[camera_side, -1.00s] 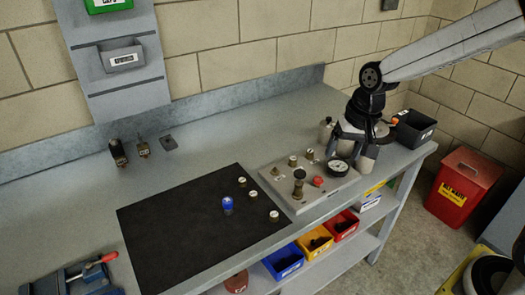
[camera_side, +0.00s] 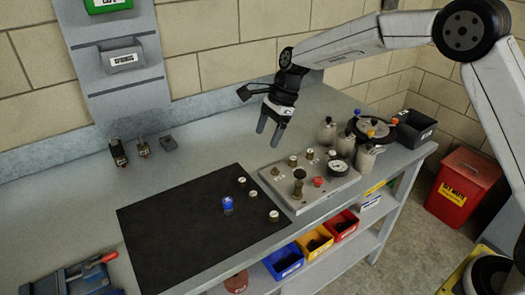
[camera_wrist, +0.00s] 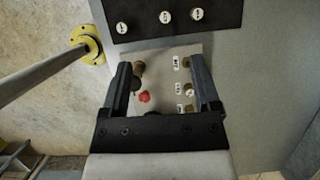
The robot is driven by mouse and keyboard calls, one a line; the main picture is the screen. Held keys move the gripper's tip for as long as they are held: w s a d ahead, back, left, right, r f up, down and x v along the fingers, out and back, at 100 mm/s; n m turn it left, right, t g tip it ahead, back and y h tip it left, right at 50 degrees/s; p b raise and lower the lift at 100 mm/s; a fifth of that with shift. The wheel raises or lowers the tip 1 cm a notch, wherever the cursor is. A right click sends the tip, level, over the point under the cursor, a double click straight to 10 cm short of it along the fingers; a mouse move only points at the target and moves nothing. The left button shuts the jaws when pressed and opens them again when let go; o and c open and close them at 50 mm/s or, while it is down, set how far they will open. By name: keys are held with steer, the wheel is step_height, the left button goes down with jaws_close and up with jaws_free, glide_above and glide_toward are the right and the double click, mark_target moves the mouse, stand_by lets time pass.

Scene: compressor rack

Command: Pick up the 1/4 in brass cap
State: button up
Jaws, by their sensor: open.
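Three small brass caps with white marked tops stand on the black mat (camera_side: 160,235) in the side view: a back one (camera_side: 242,182), a middle one (camera_side: 252,195) and a front one (camera_side: 274,216). They show in a row at the top of the wrist view, left (camera_wrist: 122,28), middle (camera_wrist: 166,17) and right (camera_wrist: 196,14). Their marks are too small to read, so I cannot tell which is 1/4 in. My gripper (camera_side: 269,136) is open and empty, pointing down, high above the bench behind the fittings panel. In the wrist view its fingers (camera_wrist: 160,66) frame the panel.
The grey fittings panel (camera_side: 326,196) right of the mat carries brass fittings, a red knob (camera_side: 318,182) and a gauge (camera_side: 338,168). Grey bottles (camera_side: 327,132) and a black bin (camera_side: 413,128) stand at right.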

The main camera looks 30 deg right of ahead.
glide_toward(254, 194)
steer(key=shift+a+f+m, duration=0.2)
steer(key=shift+f+m, duration=0.1)
steer(key=shift+f, duration=0.4)
steer(key=shift+x, duration=1.3)
steer(key=shift+a+f, duration=0.1)
steer(key=shift+a, duration=0.05)
steer(key=shift+x, duration=2.4)
steer(key=shift+w, duration=0.15)
jaws_close()
